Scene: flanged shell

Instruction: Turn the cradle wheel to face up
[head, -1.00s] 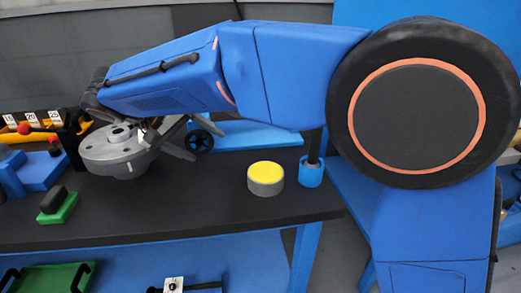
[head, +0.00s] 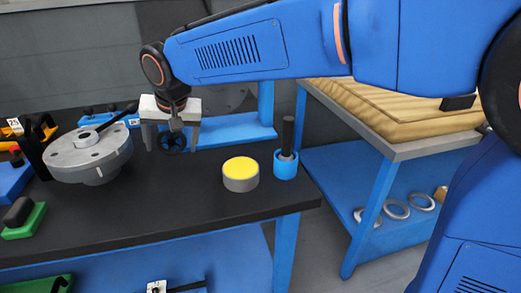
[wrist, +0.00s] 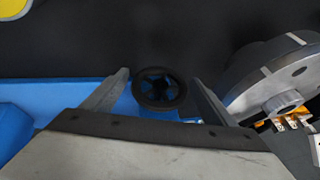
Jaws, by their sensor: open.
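A yellow-topped grey cylinder (head: 241,176) and a blue cup with a dark rod (head: 286,165) stand on the black bench, right of the wheel. A green block with a black knob (head: 22,220) is at front left. The bench middle is clear.

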